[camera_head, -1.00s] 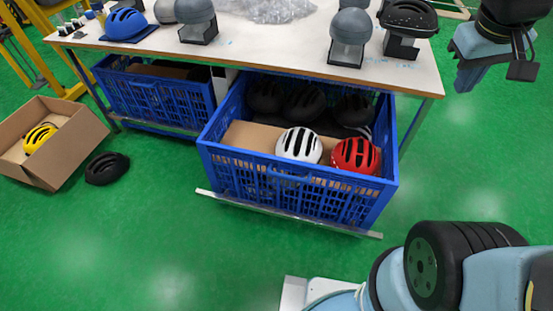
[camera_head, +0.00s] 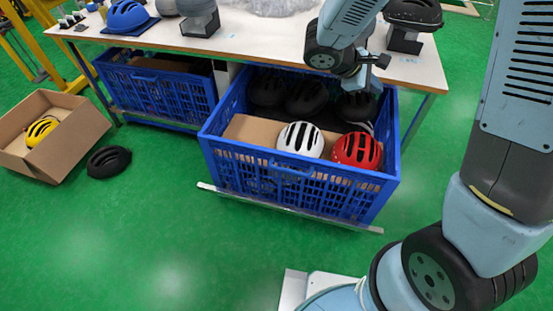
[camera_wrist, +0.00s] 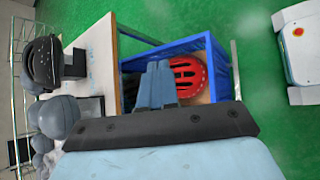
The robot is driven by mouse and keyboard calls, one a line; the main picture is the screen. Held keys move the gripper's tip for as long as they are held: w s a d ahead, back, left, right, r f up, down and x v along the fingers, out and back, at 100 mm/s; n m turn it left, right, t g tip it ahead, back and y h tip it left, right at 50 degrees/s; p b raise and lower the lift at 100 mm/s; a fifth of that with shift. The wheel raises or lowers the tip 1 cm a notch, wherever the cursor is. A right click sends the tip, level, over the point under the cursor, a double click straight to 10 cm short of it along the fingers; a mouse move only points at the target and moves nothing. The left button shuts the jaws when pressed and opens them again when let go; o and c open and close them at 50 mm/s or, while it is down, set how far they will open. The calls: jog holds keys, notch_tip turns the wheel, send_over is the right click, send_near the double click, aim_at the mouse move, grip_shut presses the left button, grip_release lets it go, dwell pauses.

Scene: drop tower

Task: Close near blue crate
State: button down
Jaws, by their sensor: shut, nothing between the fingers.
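The near blue crate (camera_head: 290,194) is pulled out from under the table on a metal rail (camera_head: 290,211). It holds a white helmet (camera_head: 300,140), a red helmet (camera_head: 357,150), several black helmets and a piece of cardboard. In the wrist view the crate's rim (camera_wrist: 190,43) and the red helmet (camera_wrist: 187,76) show past my fingers. My gripper (camera_head: 371,86) is above the crate's back right part, by the table edge. In the wrist view my gripper (camera_wrist: 156,68) has its fingers together with nothing between them. Whether it touches the crate cannot be told.
The white table (camera_head: 270,50) carries helmets on stands and clear wrap. A second blue crate (camera_head: 160,95) sits under its left side. A cardboard box (camera_head: 50,140) with a yellow helmet and a black helmet (camera_head: 108,161) lie on the green floor. Floor before the crate is clear.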

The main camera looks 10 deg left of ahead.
jog(key=w+a+f+n+t, duration=0.25)
jog(key=a+f+n, duration=0.35)
jog(key=a+f, duration=0.3)
jog(key=s+a+f+n+t+y, duration=0.2)
jog(key=a+f+n, duration=0.3)
jog(key=f, duration=0.4)
jog(key=s+a+f+n+t+y, duration=0.2)
jog(key=s+a+f+n+t, duration=0.15)
jog(key=a+f, duration=0.45)
jog(key=n+y, duration=0.4)
jog(key=n, duration=0.1)
send_near(279, 156)
jog(key=w+f, duration=0.1)
jog(key=f, duration=0.1)
jog(key=shift+w+d+f+g, duration=0.2)
jog(key=shift+w+f+g, duration=0.1)
jog(key=shift+w, duration=0.1)
jog(key=w, duration=0.3)
jog(key=shift+d+r, duration=0.1)
jog(key=shift+w, duration=0.5)
